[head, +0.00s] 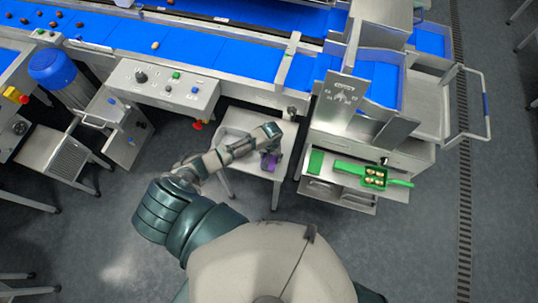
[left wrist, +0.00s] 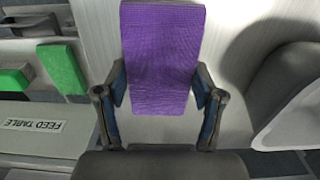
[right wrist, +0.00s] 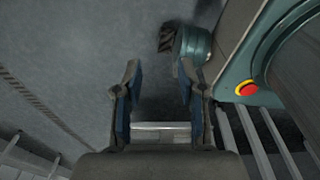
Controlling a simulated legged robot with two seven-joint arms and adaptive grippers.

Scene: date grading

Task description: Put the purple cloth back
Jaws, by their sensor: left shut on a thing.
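The purple cloth (left wrist: 160,60) hangs or stands out between the fingers of my left gripper (left wrist: 160,100) in the left wrist view. The fingers sit at its two side edges and are shut on it. In the head view the purple cloth (head: 268,161) shows at the tip of my left arm, over the small light-grey table (head: 232,121); my left gripper (head: 270,150) partly hides it. I cannot tell whether the cloth touches the table. My right gripper (right wrist: 158,85) is open and empty above the grey floor in the right wrist view.
A green cloth or pad (head: 316,161) and a green scoop-like tray (head: 375,177) with several dates lie on the shelf at right. A label reading "FEED TABLE" (left wrist: 35,125) is beside my left gripper. The blue conveyor (head: 200,45) and control box (head: 165,85) stand behind.

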